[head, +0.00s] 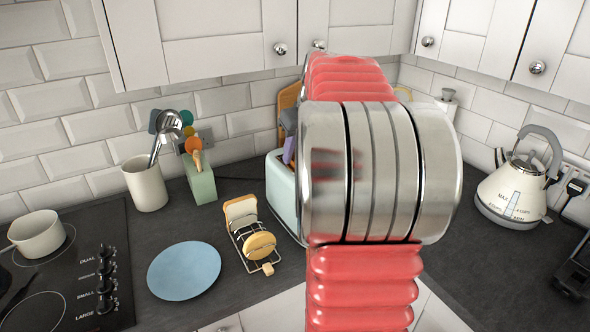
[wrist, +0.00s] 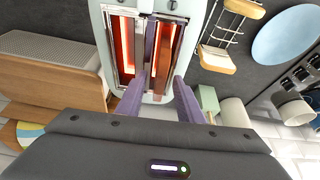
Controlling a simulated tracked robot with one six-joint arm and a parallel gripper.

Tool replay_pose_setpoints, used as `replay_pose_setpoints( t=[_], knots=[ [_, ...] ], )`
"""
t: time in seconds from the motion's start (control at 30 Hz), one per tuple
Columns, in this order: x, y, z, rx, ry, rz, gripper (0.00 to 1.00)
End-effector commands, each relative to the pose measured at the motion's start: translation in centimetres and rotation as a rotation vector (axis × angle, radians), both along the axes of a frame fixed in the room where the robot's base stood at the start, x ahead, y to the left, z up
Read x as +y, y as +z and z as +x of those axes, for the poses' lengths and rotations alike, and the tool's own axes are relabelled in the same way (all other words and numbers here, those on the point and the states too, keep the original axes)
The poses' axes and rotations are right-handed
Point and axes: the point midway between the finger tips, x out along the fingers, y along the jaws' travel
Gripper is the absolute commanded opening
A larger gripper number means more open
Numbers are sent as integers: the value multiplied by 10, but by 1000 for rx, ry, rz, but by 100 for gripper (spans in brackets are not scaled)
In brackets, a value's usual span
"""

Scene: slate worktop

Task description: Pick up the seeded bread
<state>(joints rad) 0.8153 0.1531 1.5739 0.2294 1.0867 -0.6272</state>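The pale mint toaster (wrist: 104,22) has two long slots that glow orange-red inside. A brown bread slice (wrist: 163,58), likely the seeded bread, stands in the right slot in the wrist view; seeds cannot be made out. My gripper (wrist: 159,82) is open, its two purple fingers apart at the near end of the toaster, one on each side of the slice's line. No contact with the slice shows. In the head view my arm hides much of the toaster (head: 281,193), and the purple fingers show just above it; the slice is hidden there.
A green block (head: 200,180) and utensil pot (head: 146,185) stand behind. A wooden board (wrist: 50,82) is left of the toaster in the wrist view.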

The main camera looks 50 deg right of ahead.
Motion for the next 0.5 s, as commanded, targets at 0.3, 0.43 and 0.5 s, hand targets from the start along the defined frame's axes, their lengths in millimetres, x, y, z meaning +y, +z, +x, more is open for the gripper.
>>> replay_pose_setpoints(
  t=[0.3, 0.43, 0.5],
  knots=[
    [-1, -10, 4, 0, 1, 0, 34],
    [-1, -10, 4, 0, 1, 0, 34],
    [0, -10, 4, 0, 1, 0, 34]
  ],
)
